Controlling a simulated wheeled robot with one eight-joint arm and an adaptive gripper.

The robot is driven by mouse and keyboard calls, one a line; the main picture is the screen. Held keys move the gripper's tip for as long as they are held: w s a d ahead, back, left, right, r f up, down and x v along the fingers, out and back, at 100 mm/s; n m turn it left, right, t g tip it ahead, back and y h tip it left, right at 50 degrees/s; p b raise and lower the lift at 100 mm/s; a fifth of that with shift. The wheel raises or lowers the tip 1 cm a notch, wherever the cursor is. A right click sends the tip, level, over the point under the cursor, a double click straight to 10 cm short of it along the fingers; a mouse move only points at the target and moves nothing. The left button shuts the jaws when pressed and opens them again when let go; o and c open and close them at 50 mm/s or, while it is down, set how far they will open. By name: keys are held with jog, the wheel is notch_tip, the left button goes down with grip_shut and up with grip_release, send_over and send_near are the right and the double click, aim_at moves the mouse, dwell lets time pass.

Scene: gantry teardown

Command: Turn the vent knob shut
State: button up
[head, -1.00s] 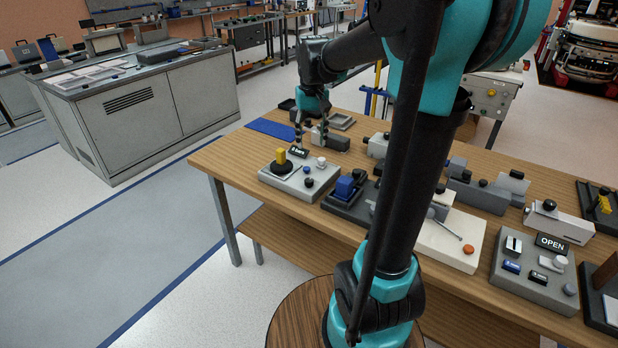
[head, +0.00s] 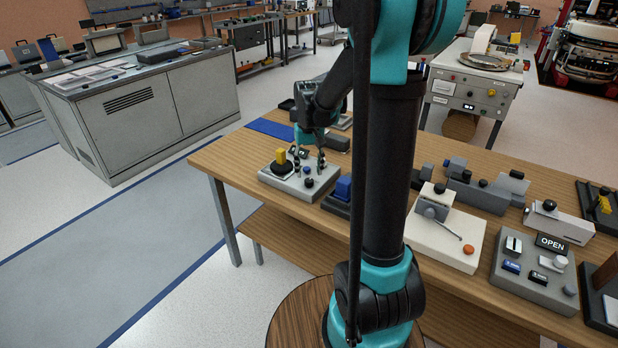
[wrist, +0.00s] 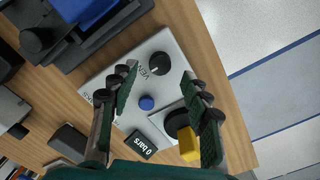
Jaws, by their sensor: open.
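The grey panel (head: 279,180) sits at the table's near left corner and shows below the fingers in the wrist view (wrist: 185,60). Its vent knob (wrist: 158,63) is round and black with a light mark, beside a partly covered "VEN" label; in the head view it seems to be the dark knob (head: 309,183) near the panel's front edge. My gripper (head: 309,163) is open and empty above the panel, pointing down. In the wrist view its fingertips (wrist: 161,77) lie on either side of the knob in the picture, with no visible contact.
A blue block on a dark base (head: 343,187) stands close to the right. Open floor lies left of the table.

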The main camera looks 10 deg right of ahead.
aim_at(309, 180)
jog(key=shift+f, duration=1.9)
jog(key=shift+c, duration=0.3)
grip_shut()
